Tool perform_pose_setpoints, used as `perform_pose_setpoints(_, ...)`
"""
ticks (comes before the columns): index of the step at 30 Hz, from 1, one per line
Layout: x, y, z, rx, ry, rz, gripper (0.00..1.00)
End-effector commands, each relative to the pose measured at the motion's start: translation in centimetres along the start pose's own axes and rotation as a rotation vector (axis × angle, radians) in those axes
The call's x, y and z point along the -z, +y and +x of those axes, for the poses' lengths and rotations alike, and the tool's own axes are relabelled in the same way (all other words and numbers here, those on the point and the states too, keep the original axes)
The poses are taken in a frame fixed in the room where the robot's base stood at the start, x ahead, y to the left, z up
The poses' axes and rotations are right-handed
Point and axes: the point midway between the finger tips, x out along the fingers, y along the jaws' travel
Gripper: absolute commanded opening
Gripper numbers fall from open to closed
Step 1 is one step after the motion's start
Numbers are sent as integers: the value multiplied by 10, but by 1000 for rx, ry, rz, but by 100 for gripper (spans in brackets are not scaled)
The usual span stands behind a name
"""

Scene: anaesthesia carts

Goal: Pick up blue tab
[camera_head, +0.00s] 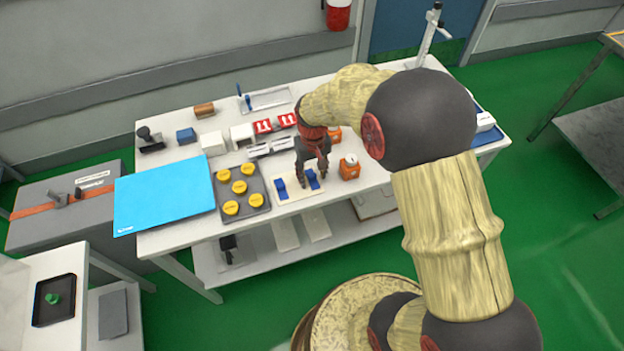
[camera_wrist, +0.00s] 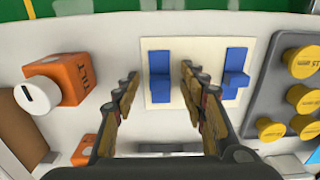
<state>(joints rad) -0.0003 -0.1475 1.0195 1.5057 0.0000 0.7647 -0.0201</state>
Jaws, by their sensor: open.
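Two blue tabs stand on a cream plate (camera_head: 297,194) near the table's front edge. In the head view, one blue tab (camera_head: 281,190) is left of my gripper (camera_head: 312,170), and the other blue tab (camera_head: 312,181) is under its fingers. In the wrist view, that second tab (camera_wrist: 160,76) shows between the fingers of my gripper (camera_wrist: 160,76), which point down, open and empty. The first tab (camera_wrist: 236,74) lies outside the right finger, on the same cream plate (camera_wrist: 196,98). I cannot tell how far the fingertips are above the tab.
An orange box (camera_head: 349,168) stands right of the cream plate; it also shows in the wrist view (camera_wrist: 68,78). A grey tray (camera_head: 259,186) with several yellow caps is on the left, beside a bright blue mat (camera_head: 165,195). White boxes (camera_head: 213,143) stand behind.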

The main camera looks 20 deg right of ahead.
Motion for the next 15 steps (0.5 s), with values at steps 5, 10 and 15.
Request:
perform_pose_setpoints(5, 0, 0, 0, 0, 1, 0, 42)
perform_pose_setpoints(10, 0, 0, 0, 0, 1, 0, 34)
perform_pose_setpoints(15, 0, 0, 0, 0, 1, 0, 24)
